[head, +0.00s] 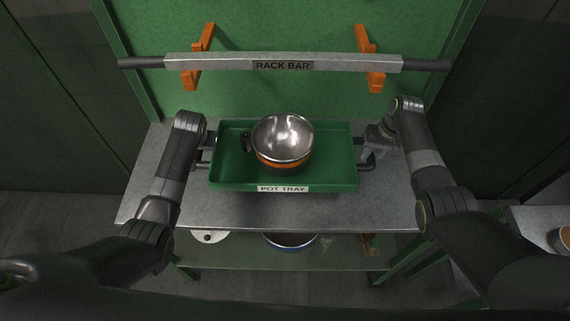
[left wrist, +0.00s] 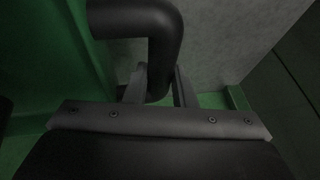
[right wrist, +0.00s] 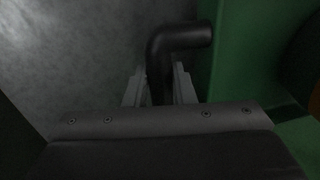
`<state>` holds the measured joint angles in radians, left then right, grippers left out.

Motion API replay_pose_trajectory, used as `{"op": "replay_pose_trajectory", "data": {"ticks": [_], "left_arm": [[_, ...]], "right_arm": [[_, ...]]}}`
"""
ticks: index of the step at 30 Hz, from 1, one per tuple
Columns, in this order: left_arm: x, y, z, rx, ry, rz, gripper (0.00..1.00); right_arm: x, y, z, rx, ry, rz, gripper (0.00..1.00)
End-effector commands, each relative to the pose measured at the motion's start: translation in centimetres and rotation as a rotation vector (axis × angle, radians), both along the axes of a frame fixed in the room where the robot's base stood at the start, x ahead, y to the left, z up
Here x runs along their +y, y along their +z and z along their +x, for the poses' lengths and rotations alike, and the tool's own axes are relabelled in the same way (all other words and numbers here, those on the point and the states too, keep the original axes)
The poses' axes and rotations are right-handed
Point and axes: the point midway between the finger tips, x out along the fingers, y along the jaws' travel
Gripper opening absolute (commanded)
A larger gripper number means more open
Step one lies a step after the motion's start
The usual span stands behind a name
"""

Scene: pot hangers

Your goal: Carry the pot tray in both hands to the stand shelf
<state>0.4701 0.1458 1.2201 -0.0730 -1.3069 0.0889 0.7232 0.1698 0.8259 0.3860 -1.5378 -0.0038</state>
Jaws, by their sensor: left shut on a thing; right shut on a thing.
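The green pot tray (head: 230,177) is at the middle of the head view, over the grey top of the stand (head: 250,212). A steel pot (head: 283,138) with an orange band sits in it, its dark handle toward the left. My left gripper (left wrist: 159,82) is shut on the tray's dark left handle (left wrist: 150,22). My right gripper (head: 372,150) is shut on the dark right handle (right wrist: 180,38). Whether the tray touches the stand top cannot be told.
A rack bar (head: 225,62) on orange brackets (head: 371,70) crosses the green back panel behind the tray. A lower shelf (head: 235,255) holds a blue-rimmed pan (head: 290,240) and a pale lid (head: 208,236). Another grey surface (head: 530,218) stands at the right.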

Motion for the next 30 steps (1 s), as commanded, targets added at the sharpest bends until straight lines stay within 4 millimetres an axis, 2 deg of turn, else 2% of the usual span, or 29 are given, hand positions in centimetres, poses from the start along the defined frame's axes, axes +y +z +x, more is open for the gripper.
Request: {"op": "replay_pose_trajectory", "data": {"ticks": [14,30], "left_arm": [[0.1,-0.1,0.1,-0.004,0.000,0.003,0.00],[0.1,-2.0,0.1,-0.004,0.000,0.002,0.00]], "right_arm": [[0.0,-0.1,0.1,-0.003,0.000,-0.001,0.00],[0.0,-2.0,0.1,-0.003,0.000,-0.001,0.00]]}}
